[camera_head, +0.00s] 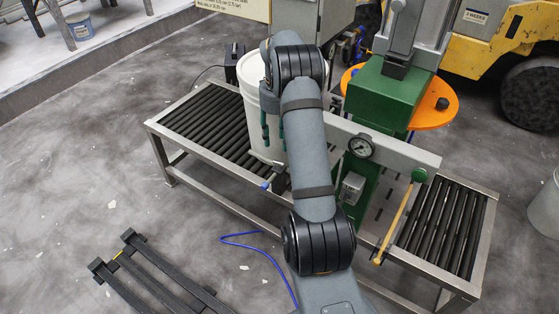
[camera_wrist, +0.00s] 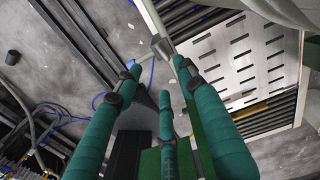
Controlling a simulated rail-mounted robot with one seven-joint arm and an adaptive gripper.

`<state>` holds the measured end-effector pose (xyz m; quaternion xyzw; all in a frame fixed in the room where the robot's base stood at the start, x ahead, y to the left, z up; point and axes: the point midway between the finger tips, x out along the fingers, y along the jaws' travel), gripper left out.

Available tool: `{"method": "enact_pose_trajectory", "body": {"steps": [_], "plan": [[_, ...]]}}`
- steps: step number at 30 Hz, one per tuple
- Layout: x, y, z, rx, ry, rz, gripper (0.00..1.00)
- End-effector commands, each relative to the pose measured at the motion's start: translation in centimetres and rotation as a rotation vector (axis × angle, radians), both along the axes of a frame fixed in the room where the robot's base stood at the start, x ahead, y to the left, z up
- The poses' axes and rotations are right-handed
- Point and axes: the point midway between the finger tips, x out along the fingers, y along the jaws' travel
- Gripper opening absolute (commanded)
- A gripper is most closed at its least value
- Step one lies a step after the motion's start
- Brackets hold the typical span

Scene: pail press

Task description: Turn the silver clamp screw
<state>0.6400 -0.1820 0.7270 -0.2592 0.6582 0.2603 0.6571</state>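My gripper (camera_head: 273,138) points down beside the white pail (camera_head: 258,117) at the conveyor's near edge. In the wrist view its three dark green fingers (camera_wrist: 160,74) stand apart, with nothing clearly held between them. A small silver-grey piece (camera_wrist: 162,46), which may be the clamp screw, shows at the conveyor frame's edge just beyond the fingertips. I cannot tell whether a finger touches it. In the head view a pale metal piece (camera_head: 264,160) with a blue end (camera_head: 265,185) lies below the fingers. My arm hides part of this area.
The roller conveyor (camera_head: 200,122) runs under the pail. A blue hose (camera_head: 262,248) and a black frame (camera_head: 150,270) lie on the floor.

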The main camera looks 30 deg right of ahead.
Motion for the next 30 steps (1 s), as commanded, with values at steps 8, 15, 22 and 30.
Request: {"method": "enact_pose_trajectory", "body": {"steps": [8,15,22,30], "plan": [[-0.1,0.0,-2.8,0.0,0.003,-0.063,0.4],[-0.1,0.0,-7.3,0.001,0.002,-0.062,0.4],[0.0,0.0,-9.9,-0.001,-0.001,-0.06,0.4],[0.0,0.0,-10.4,-0.001,-0.002,-0.06,0.4]]}}
